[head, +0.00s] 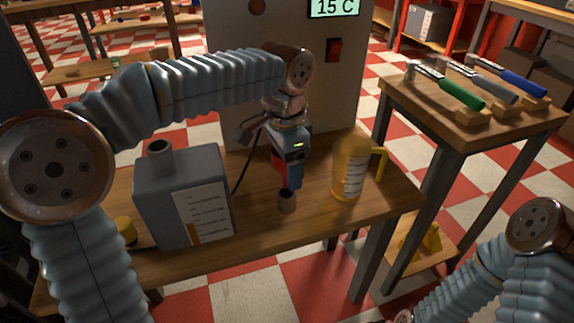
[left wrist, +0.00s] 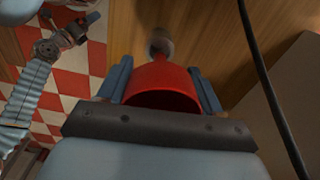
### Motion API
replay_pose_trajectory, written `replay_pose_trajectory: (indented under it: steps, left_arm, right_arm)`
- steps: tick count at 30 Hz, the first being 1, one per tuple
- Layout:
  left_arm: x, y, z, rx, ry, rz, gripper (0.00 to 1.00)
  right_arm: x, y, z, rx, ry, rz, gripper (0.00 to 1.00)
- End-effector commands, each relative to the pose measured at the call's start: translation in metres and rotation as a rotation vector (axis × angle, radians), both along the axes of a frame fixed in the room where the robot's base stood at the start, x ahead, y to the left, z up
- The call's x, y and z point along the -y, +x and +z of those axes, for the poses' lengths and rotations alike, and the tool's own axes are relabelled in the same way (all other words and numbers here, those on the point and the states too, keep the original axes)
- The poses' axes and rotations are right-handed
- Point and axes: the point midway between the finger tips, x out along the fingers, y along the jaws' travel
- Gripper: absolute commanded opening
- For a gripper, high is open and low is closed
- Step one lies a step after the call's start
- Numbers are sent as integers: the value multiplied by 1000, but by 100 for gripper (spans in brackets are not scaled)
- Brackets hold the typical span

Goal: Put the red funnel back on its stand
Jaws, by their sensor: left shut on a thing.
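The red funnel (left wrist: 162,82) is between the two blue fingers of my left gripper (left wrist: 160,90), which is shut on it. In the head view the left gripper (head: 289,177) points down over the wooden bench and mostly hides the funnel (head: 277,163). A short, round brownish stand (head: 287,202) is on the bench just below the gripper. In the left wrist view the stand (left wrist: 161,42) shows at the funnel's narrow end. I cannot tell whether the funnel touches it. My right gripper (left wrist: 86,20) is small at the upper left of that view, its opening unclear.
A grey canister (head: 182,195) stands left of the gripper and a yellow jug (head: 349,168) to its right. A black cable (head: 243,165) hangs close by. A machine panel (head: 285,70) rises behind. A side table (head: 470,125) holds several hammers.

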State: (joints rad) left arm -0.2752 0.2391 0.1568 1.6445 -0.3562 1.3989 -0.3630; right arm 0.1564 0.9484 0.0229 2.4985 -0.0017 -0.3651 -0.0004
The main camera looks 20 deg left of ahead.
Motion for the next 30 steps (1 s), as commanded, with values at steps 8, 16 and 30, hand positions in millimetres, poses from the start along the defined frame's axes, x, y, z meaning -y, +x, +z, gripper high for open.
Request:
replay_pose_trajectory:
  steps: [8, 16, 30]
  left_arm:
    - [0, 0, 0, 0, 0, 0, 25]
    - [0, 0, -2, 0, 0, 0, 25]
    - [0, 0, -20, 0, 0, 0, 25]
  right_arm:
    - [0, 0, 4, 0, 0, 0, 94]
    - [0, 0, 3, 0, 0, 0, 94]
    - [0, 0, -10, 0, 0, 0, 94]
